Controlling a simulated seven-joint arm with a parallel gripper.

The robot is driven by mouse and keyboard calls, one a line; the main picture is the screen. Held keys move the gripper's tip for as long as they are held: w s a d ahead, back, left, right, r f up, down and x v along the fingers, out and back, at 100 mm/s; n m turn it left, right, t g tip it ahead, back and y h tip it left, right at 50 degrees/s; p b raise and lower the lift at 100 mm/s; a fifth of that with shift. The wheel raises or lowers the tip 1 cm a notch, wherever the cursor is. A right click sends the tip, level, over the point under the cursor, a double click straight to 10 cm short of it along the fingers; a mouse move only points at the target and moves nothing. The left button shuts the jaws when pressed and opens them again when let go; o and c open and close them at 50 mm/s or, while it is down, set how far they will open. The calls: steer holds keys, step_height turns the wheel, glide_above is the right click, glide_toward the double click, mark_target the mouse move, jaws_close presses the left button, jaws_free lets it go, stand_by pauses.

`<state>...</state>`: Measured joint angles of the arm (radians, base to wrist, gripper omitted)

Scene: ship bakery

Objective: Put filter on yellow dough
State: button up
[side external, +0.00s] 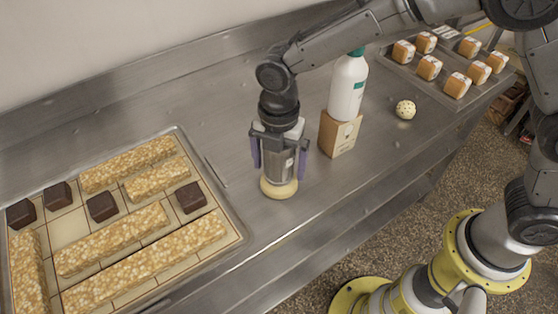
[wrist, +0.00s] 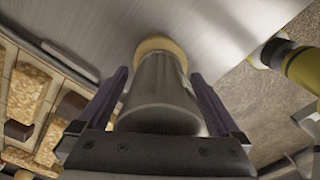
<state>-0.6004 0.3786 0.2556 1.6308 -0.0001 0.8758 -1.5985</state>
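The filter is a shiny metal cylinder (side external: 279,165); it also shows in the wrist view (wrist: 160,90). It stands upright, with its lower end at the round, flat yellow dough (side external: 279,189) on the steel counter. In the wrist view the dough's pale yellow edge (wrist: 158,43) shows past the filter's far end. My gripper (side external: 279,168) points down over the filter, one purple finger on each side. Narrow gaps show between the fingers and the filter, so the gripper is open around it. The filter's top is hidden under my gripper in the side view.
A white bottle (side external: 348,86) stands at a cardboard-coloured box (side external: 340,134) just right of my gripper. A speckled ball (side external: 405,109) lies farther right. A tray (side external: 228,214) of bars and dark cubes is left. Small loaves sit on a tray (side external: 425,84) at back right.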

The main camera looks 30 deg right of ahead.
step_height(320, 180, up, 11)
steer(key=shift+r, duration=0.7)
steer(key=shift+d, duration=0.1)
steer(key=s+d+r+m+t, duration=0.1)
steer(key=s+d+r+m, duration=0.15)
steer(key=d+m, duration=0.2)
steer(key=s+d+r+m, duration=0.1)
steer(key=d+r+m, duration=0.2)
steer(key=d, duration=0.3)
steer(key=s+d+f+m+t, duration=0.2)
steer(key=s+d+m+t, duration=0.2)
steer(key=s+d+m, duration=1)
steer(key=s+m, duration=0.2)
steer(key=m, duration=0.1)
steer(key=shift+s+d+f+m+t, duration=0.15)
steer(key=shift+s+f+m+t, duration=0.15)
steer(key=shift+f+m, duration=0.05)
